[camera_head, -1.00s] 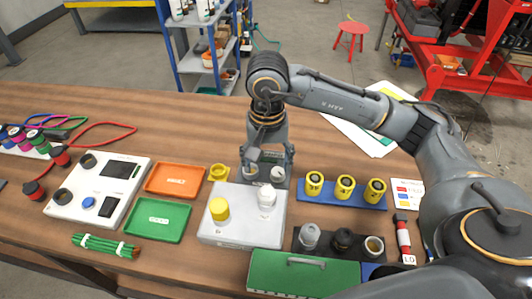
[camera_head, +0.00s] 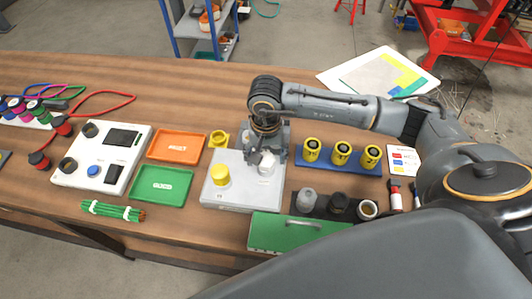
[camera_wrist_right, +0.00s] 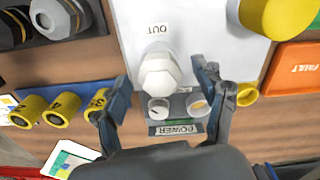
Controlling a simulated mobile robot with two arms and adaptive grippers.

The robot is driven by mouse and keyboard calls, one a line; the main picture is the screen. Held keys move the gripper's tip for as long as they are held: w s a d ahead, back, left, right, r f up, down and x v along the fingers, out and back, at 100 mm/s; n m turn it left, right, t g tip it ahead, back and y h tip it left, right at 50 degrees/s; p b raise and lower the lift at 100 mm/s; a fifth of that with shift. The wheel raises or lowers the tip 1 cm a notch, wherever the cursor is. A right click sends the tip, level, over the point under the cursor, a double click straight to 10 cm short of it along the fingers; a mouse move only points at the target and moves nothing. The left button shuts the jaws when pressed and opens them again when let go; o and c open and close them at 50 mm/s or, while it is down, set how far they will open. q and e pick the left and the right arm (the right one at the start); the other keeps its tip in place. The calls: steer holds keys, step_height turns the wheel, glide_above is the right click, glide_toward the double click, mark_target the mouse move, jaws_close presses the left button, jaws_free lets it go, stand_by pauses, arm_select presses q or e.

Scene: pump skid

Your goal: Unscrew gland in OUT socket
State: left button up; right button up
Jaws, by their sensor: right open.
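The white gland (camera_head: 267,164) stands upright in the OUT socket on the right side of the pale box (camera_head: 235,196). In the right wrist view the white gland (camera_wrist_right: 158,72) has a hex-like body beside the OUT label (camera_wrist_right: 158,29). My right gripper (camera_head: 262,156) is open at the gland, with its fingertips (camera_wrist_right: 163,82) apart on either side of the gland's near end. Contact is not visible. The yellow gland (camera_head: 220,174) stands on the box's left side; it also shows in the right wrist view (camera_wrist_right: 278,12). My left gripper is out of view.
The orange FAULT tray (camera_head: 177,146) and green tray (camera_head: 162,184) lie left of the box. A blue rack (camera_head: 340,166) holds several yellow fittings at right. A green case (camera_head: 285,236) is close in front.

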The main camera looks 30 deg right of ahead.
steer(key=c, duration=1.3)
steer(key=o, duration=0.4)
steer(key=c, duration=0.3)
steer(key=shift+f+n+b, duration=0.1)
steer(key=shift+n+b, duration=0.3)
steer(key=shift+b, duration=0.2)
steer(key=n+b, duration=0.2)
steer(key=b, duration=0.1)
steer(key=shift+n, duration=0.4)
steer(key=shift+n+b, duration=0.45)
steer(key=shift+n, duration=0.15)
steer(key=shift+n+b, duration=0.5)
steer(key=shift+b, duration=0.3)
steer(key=n+b, duration=0.2)
steer(key=b, duration=0.1)
steer(key=shift+n, duration=0.7)
